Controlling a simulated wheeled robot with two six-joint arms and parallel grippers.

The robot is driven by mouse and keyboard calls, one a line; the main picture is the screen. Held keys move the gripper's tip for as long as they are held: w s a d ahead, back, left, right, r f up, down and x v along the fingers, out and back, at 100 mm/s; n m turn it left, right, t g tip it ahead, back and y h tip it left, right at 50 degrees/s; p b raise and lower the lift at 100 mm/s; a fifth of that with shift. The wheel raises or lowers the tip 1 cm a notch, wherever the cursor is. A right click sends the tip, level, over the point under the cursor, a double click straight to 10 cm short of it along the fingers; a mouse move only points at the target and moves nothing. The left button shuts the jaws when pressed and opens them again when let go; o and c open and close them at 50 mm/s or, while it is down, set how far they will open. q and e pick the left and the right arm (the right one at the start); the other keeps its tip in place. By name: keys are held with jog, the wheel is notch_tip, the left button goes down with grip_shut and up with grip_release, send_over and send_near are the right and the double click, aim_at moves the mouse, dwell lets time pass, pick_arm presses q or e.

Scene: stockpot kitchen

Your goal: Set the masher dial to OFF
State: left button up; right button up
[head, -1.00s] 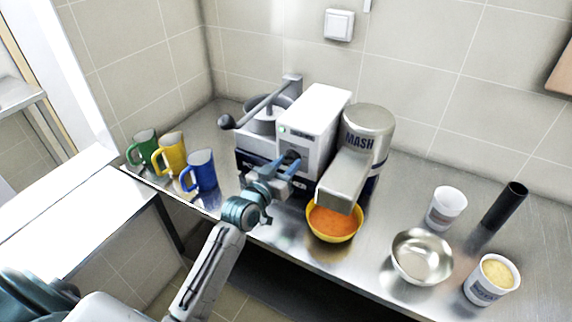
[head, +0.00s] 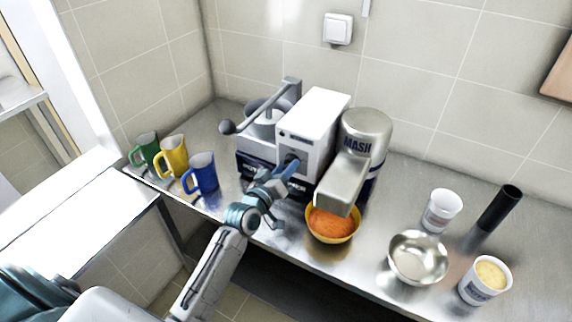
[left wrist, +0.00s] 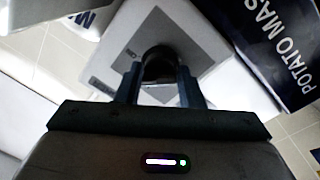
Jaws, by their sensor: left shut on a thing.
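The potato masher has a white box (head: 318,108) with a front panel and a grey MASH head (head: 366,128) on its right. The dark round dial (left wrist: 158,62) sits on the panel in the left wrist view, between the fingers of my left gripper (left wrist: 160,78). My left gripper is shut on the dial; in the head view the gripper (head: 288,170) hides most of it. Lettering on the panel is too small to read, so the dial's setting cannot be told. My right gripper is out of view.
A yellow bowl of orange mash (head: 332,222) stands under the MASH head, close right of my left arm. Blue (head: 203,172), yellow (head: 173,156) and green (head: 147,146) mugs stand left. A steel bowl (head: 418,258), tubs and a black cylinder (head: 500,207) stand right.

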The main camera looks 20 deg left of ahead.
pick_arm(q)
jog(key=shift+f+n+y+p, duration=0.1)
jog(key=shift+n+y+p, duration=0.2)
jog(key=shift+n+p, duration=2.75)
jog(key=n+b, duration=0.2)
jog(key=n, duration=0.1)
jog(key=shift+b, duration=0.3)
jog(key=o, duration=1)
jog(key=shift+c, duration=0.2)
jog(key=s+a, duration=0.1)
jog(key=s, duration=0.9)
jog(key=shift+s+f+b, duration=0.35)
jog(key=shift+f, duration=0.05)
